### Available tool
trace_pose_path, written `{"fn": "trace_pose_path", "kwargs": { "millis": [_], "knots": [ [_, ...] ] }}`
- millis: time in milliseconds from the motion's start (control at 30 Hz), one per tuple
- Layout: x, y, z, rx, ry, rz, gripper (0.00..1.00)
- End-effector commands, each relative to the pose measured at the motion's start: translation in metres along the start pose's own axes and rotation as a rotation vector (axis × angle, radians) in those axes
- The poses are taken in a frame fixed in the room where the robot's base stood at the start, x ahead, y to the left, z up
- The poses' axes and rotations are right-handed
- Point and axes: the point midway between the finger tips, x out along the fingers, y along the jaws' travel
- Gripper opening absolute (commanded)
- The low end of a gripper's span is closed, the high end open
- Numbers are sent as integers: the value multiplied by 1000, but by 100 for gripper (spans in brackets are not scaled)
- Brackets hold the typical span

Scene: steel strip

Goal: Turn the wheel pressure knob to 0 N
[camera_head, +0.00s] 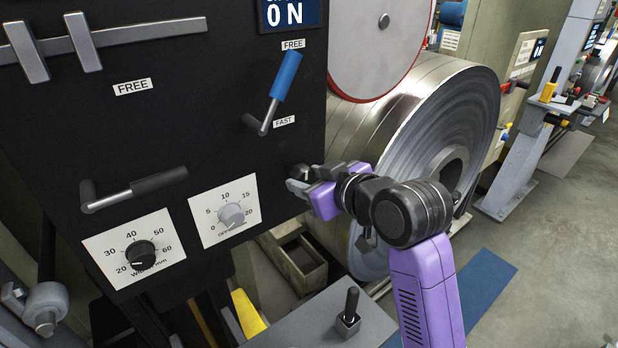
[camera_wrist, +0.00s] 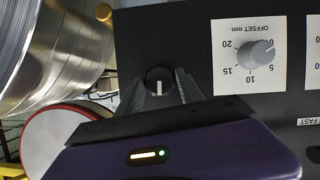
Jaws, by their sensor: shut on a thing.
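A small dark round knob (camera_head: 299,171) sits at the right edge of the black panel, mostly covered by my gripper in the head view. In the wrist view the knob (camera_wrist: 157,74) is black with a white pointer line toward the bottom of the picture. My purple gripper (camera_head: 297,184) is shut on the knob, with one grey finger on each side of it in the wrist view. Any label or scale of this knob is hidden. A display (camera_head: 290,14) at the top of the panel reads "0 N"; its upper line is cut off.
An offset dial (camera_head: 232,215) and a width dial (camera_head: 141,255) are on the panel. A blue-handled lever (camera_head: 285,77) stands above my gripper, and a black-handled lever (camera_head: 150,185) is at left. A large steel coil (camera_head: 465,110) is close at right.

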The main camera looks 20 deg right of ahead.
Motion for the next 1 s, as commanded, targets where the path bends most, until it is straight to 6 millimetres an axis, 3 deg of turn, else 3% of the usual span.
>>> {"fn": "trace_pose_path", "kwargs": {
  "millis": [700,733,800,1000],
  "knots": [
    [1,-2,3,-65,-6,24,3],
    [1,-1,3,-65,-6,24,49],
    [1,-1,2,-65,-5,25,63],
    [1,-1,1,-65,-3,26,65]
  ]
}}
